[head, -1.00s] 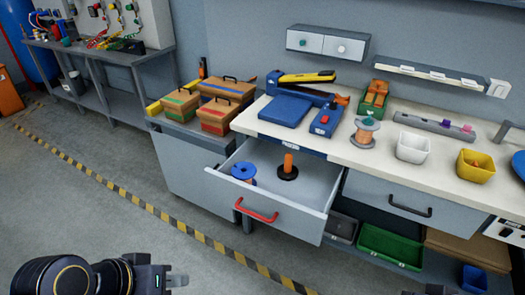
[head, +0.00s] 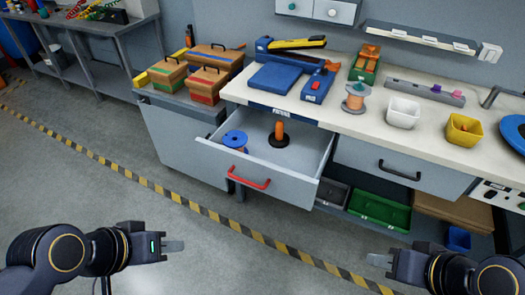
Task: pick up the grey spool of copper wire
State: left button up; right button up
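The grey spool of copper wire (head: 355,98) stands upright on the white worktop, near its front edge, behind and to the right of the open drawer. My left gripper (head: 176,246) is low at the left, over the floor and well apart from the spool. My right gripper (head: 378,260) is low at the right, in front of the bench and also far from the spool. Both grippers hold nothing that I can see. The finger gaps are too small to make out.
The open drawer (head: 312,190) with a red handle juts out, holding a blue spool (head: 235,139) and an orange post on a black base (head: 279,134). A white bin (head: 403,113) and a yellow bin (head: 463,130) stand right of the grey spool. A blue machine (head: 318,87) stands to its left.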

aim_at(353, 104)
jog(key=i+l+u, duration=0.4)
jog(key=l, duration=0.15)
jog(key=i+l+u, duration=0.15)
jog(key=l, duration=0.15)
jog(key=l+u, duration=0.2)
jog(key=l, duration=0.15)
jog(key=i+l+u, duration=0.2)
jog(key=l, duration=0.15)
